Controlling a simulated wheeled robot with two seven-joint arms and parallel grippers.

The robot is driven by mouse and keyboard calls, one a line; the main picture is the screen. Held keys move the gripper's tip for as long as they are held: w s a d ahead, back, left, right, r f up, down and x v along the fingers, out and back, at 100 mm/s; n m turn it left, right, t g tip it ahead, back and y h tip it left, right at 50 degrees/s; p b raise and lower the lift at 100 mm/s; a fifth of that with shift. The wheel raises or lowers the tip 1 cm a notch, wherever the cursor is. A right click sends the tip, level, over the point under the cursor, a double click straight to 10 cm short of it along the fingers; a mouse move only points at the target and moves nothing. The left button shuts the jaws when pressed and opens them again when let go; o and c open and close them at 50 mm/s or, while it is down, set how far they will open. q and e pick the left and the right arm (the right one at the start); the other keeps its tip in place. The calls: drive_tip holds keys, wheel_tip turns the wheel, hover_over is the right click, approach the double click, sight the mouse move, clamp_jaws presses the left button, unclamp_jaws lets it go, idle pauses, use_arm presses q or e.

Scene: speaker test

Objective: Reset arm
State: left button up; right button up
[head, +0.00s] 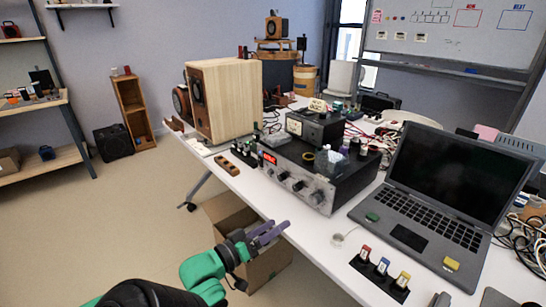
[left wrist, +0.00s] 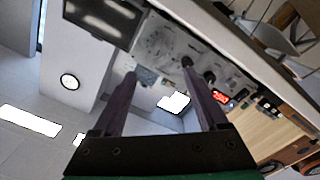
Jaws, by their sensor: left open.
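My left gripper (head: 276,231) has dark purple fingers on a green and black arm. In the head view it is beside the white table's front edge, over the cardboard box. Its two fingers stand apart in the left wrist view (left wrist: 160,72), with nothing held between them. My right gripper is in neither view.
The white table (head: 328,262) holds a wooden speaker (head: 228,98), an amplifier (head: 312,172) with a red display, an open laptop (head: 440,185) and a black strip (head: 380,276) of coloured pieces. An open cardboard box (head: 268,266) stands on the floor below. Floor at left is clear.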

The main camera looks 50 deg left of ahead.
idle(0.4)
use_arm(q)
drive_tip(key=s+a+f+m+g+y+p, duration=0.1)
drive_tip(key=s+f+g+p, duration=0.25)
drive_tip(key=f, duration=0.85)
drive_tip(key=s+a+f+g+y+p, duration=0.1)
drive_tip(key=s+f+g+p, duration=0.2)
drive_tip(key=f, duration=0.8)
drive_tip(key=s+d+f+m+g+h+p, duration=0.1)
drive_tip(key=s+d+f+m+g+p, duration=0.1)
drive_tip(key=s+d+f+m+g, duration=0.2)
drive_tip(key=s+d+f+m+g+h+p, duration=0.1)
drive_tip(key=s+d+f+m+g, duration=0.4)
drive_tip(key=s+d+f, duration=0.5)
drive_tip(key=s+f+g+p, duration=0.1)
drive_tip(key=s+f, duration=0.3)
drive_tip(key=shift+s+d+f, duration=0.15)
drive_tip(key=shift+s+d, duration=0.2)
drive_tip(key=shift+d, duration=0.05)
drive_tip(key=shift+a+g, duration=0.1)
drive_tip(key=shift+g, duration=0.15)
